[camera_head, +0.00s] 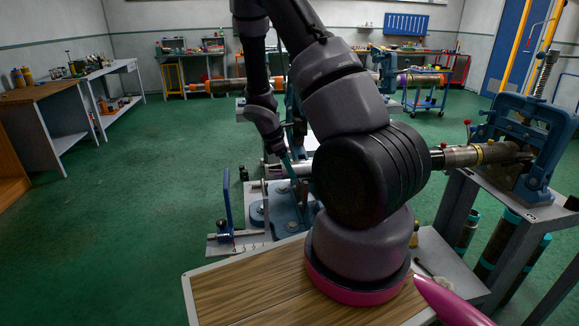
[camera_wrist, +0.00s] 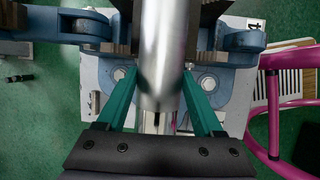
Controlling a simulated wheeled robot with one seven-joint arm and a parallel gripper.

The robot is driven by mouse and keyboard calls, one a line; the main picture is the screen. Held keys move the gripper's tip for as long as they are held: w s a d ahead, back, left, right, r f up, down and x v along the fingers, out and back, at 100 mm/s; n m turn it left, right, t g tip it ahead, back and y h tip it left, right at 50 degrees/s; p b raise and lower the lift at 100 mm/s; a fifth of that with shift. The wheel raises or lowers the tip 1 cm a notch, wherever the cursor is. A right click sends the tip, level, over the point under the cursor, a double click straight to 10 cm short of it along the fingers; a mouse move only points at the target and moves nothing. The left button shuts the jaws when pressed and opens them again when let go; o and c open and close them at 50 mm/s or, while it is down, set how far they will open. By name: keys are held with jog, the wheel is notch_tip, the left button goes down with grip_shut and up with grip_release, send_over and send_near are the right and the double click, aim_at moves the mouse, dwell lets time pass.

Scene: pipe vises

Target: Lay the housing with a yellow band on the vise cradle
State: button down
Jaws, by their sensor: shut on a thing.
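A long metal housing with a yellow band (camera_head: 479,153) lies level in the head view. Its middle is hidden behind my arm. A bright silver end (camera_head: 274,171), in line with it, shows on the left. My gripper (camera_head: 291,168) is shut on this silver part, which runs between its teal fingers in the wrist view (camera_wrist: 160,75). The blue vise on the right (camera_head: 533,160) stands around the dark right end of the housing. Another blue vise (camera_head: 289,212) stands below my gripper. Whether the housing touches either cradle is hidden.
A wooden-topped table (camera_head: 235,285) is in front. Grey stands hold the right vise, with pipes (camera_head: 490,250) stored below. A pink tubular frame (camera_wrist: 275,110) is at the right of the wrist view. Background vises hold other pipes (camera_head: 225,86). The green floor at left (camera_head: 130,220) is clear.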

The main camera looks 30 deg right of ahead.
jog(key=shift+f, duration=0.35)
grip_release()
jog(key=v, duration=1)
jog(key=shift+a+r, duration=0.1)
jog(key=shift+r, duration=0.3)
jog(key=shift+r, duration=0.4)
jog(key=s+a+r+m+t+y, duration=0.3)
jog(key=s+r+m, duration=0.6)
jog(key=r, duration=0.5)
jog(key=s+a+r+m+t+y, duration=0.3)
jog(key=s+r+m, duration=0.6)
jog(key=r, duration=0.5)
jog(key=s+a+t, duration=0.1)
jog(key=s+a, duration=0.1)
jog(key=shift+s+a+m+y, duration=0.25)
jog(key=shift+a+m+y, duration=0.15)
